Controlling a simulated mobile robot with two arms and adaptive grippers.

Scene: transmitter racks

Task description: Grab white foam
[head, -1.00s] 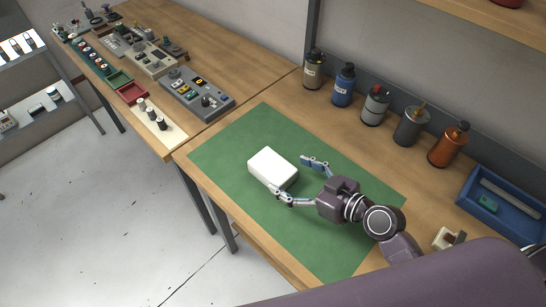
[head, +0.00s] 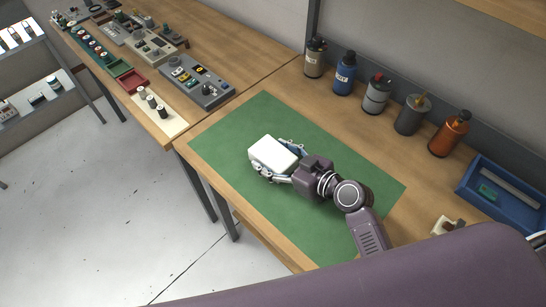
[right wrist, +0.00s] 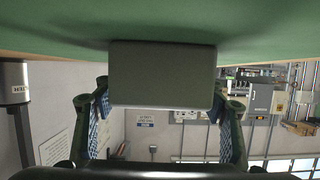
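The white foam block (head: 273,153) lies on the green mat (head: 335,180) in the head view. It is also in the right wrist view, as a dark shaded block (right wrist: 162,75) at the top middle. My right gripper (head: 270,158) has one finger on each side of the block. In the right wrist view the finger pads (right wrist: 160,100) come up close to the block's left and right edges. I cannot tell if they press on it. My left gripper is not in view.
Several bottles, among them a blue one (head: 344,73) and an orange one (head: 449,134), stand along the back of the table. A blue tray (head: 505,207) is at the right. Control panels (head: 195,82) are on the other table. The mat around the block is clear.

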